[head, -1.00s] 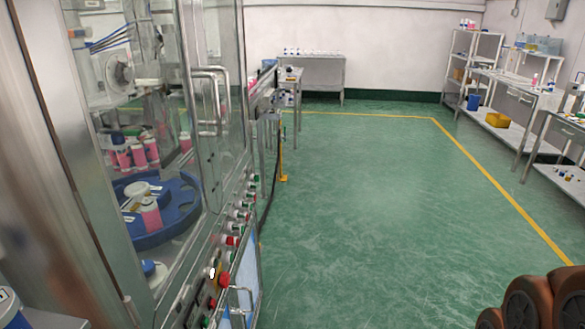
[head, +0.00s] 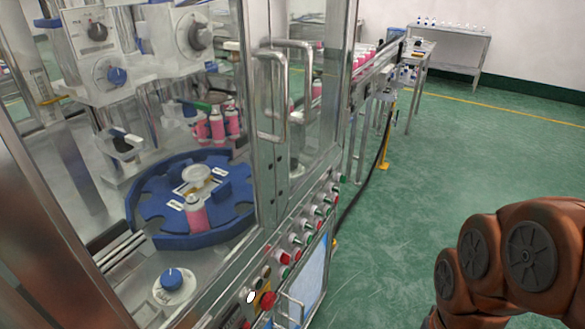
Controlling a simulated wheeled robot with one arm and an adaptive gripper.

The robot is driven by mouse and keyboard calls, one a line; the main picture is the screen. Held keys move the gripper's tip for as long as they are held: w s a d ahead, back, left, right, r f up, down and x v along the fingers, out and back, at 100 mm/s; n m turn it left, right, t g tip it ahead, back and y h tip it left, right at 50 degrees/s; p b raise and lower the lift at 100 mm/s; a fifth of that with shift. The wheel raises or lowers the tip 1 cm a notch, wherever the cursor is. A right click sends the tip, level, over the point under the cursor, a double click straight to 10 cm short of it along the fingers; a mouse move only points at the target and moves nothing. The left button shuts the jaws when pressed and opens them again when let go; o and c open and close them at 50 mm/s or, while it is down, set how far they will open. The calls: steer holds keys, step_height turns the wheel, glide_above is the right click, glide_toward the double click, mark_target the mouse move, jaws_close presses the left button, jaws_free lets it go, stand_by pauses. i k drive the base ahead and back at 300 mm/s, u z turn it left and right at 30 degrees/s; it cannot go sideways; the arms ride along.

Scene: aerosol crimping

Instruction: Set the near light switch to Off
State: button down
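A control panel with a row of small switches and buttons runs along the lower front edge of the glass machine cabinet. A white knob (head: 251,296) sits at its near end, beside a red button (head: 267,300) on a yellow base. Farther along are red, green and metal-rimmed controls (head: 297,240). I cannot tell which control is the near light switch, nor its setting. My gripper is out of view; only brown-orange links of my arm show at the lower right, apart from the panel.
Metal door handles (head: 285,95) stick out from the cabinet. Inside is a blue rotary table (head: 165,228) with a pink can (head: 195,215). A conveyor (head: 380,60) and yellow post (head: 386,140) stand beyond. The green floor (head: 460,160) to the right is clear.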

mark_target(342, 178)
steer(key=u, duration=0.1)
steer(key=i, duration=0.15)
steer(key=u, duration=2.3)
steer(key=k, duration=0.55)
steer(key=z, duration=1.25)
steer(key=i, duration=0.5)
